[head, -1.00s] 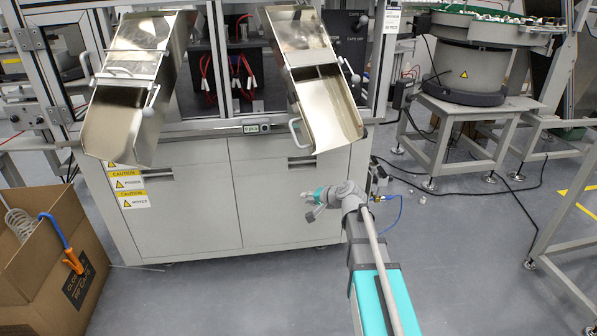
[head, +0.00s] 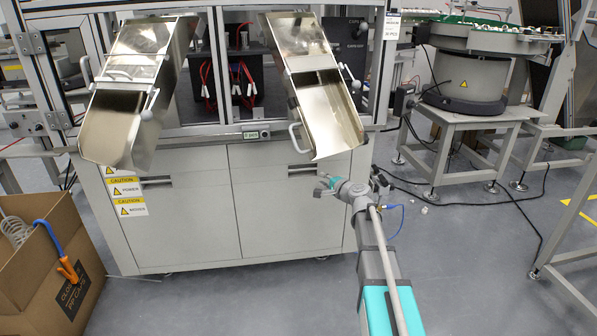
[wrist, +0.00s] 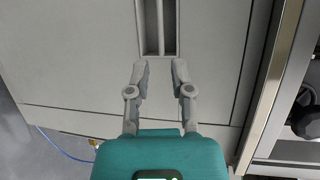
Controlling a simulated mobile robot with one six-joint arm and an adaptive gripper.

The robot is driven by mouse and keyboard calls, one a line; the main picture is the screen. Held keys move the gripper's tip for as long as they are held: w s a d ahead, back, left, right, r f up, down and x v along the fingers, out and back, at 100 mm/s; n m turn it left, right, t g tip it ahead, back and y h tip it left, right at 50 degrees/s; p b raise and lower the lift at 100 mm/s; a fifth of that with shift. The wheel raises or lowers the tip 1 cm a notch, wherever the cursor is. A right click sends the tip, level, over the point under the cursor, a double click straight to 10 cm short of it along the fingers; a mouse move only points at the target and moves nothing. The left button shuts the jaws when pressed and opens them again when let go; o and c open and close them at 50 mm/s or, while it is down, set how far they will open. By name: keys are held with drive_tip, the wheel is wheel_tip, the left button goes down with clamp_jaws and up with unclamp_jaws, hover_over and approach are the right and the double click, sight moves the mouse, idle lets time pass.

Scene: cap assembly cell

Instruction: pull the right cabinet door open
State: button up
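The right cabinet door (head: 285,215) is a flat grey panel and is shut, flush with the left door beside it. Its recessed handle (head: 302,168) is near the top edge, partly under the right metal chute. In the wrist view the handle (wrist: 160,25) is a pale bar in a dark slot, straight ahead of the fingers. My gripper (head: 322,183) is in front of the door, low and right of the handle in the head view. In the wrist view my gripper (wrist: 160,68) has its two fingers apart with nothing between the tips. They appear short of the bar; exact distance is unclear.
Two metal chutes (head: 325,115) overhang the cabinet front. A cardboard box (head: 40,270) stands on the floor at left. A bowl feeder (head: 470,75) on a frame is at right, with cables on the floor. Floor before the cabinet is clear.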

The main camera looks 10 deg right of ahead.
sight(303, 169)
drive_tip(key=b+x, duration=0.2)
drive_tip(key=x, duration=1.1)
drive_tip(key=shift+w+a+f, duration=0.1)
drive_tip(key=shift+w+a, duration=0.05)
drive_tip(key=shift+w, duration=0.15)
clamp_jaws()
